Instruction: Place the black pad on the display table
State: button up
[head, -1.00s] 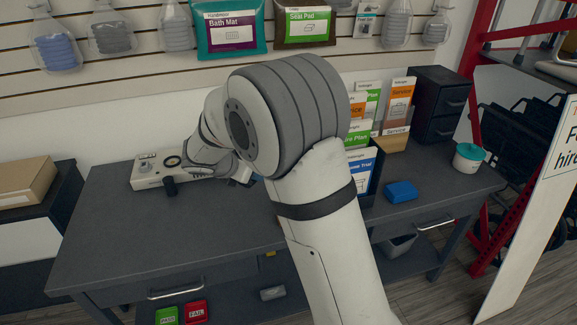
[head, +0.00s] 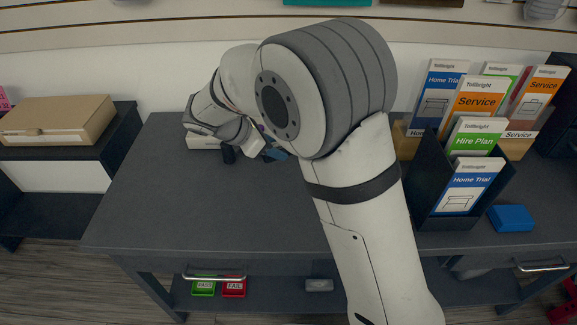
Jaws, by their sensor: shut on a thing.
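The display table (head: 170,210) is a dark grey desk with its top showing from the left edge to the right side. My gripper (head: 268,152) is low over the back of the desk top, partly hidden behind my own arm. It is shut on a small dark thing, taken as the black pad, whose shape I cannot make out. A small bluish patch shows at the fingers. I cannot tell whether the held thing touches the desk top.
A dark leaflet holder (head: 423,190) and a blue block (head: 511,218) are on the right. The front left desk top is clear. A cardboard box (head: 58,120) sits on the left cabinet.

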notch_tip(320, 180, down, 8)
jog(key=shift+r+b, duration=0.15)
jog(key=shift+b, duration=0.6)
jog(key=shift+f, duration=0.2)
jog(key=o, duration=1)
